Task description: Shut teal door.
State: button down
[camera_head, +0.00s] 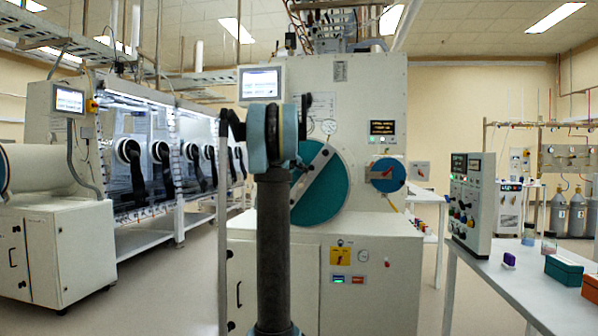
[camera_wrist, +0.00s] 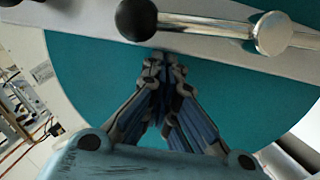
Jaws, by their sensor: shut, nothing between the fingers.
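The teal door (camera_head: 322,200) is a large round disc on the front of the white cabinet, with a grey bar running diagonally across it. My arm hides its left part in the head view. I cannot tell whether it sits flush. In the wrist view the teal door (camera_wrist: 235,105) fills much of the picture. A metal handle rod (camera_wrist: 205,27) with a dark knob lies across its grey bar. My gripper (camera_wrist: 165,62) is shut and empty, its fingertips over the teal face just below the bar; contact is unclear. The gripper is hidden in the head view.
A smaller round blue-teal port (camera_head: 386,175) with a red pointer is right of the teal door. A white bench (camera_head: 530,285) with a control box (camera_head: 470,203) stands at the right. A glovebox row (camera_head: 150,160) stands at the left, with open floor before it.

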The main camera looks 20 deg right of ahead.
jog(key=s+a+r, duration=0.3)
jog(key=s+a, duration=0.2)
jog(key=a, duration=0.5)
jog(key=s+a+f+g+y, duration=0.3)
jog(key=s+a+f, duration=0.6)
jog(key=s+f, duration=0.7)
jog(key=s+a+f+g+y, duration=0.3)
jog(key=s+a+f, duration=0.7)
jog(key=s+f, duration=0.6)
jog(key=s+a+f+m+g+y, duration=0.1)
jog(key=s+a+f+g+y, duration=0.2)
jog(key=s+a+f, duration=0.6)
jog(key=s+f+y, duration=0.2)
jog(key=s+f, duration=0.4)
jog(key=s, duration=0.4)
jog(key=shift+a+f, duration=0.35)
jog(key=shift+f, duration=0.05)
jog(key=shift+w+f, duration=0.2)
jog(key=shift+w, duration=0.25)
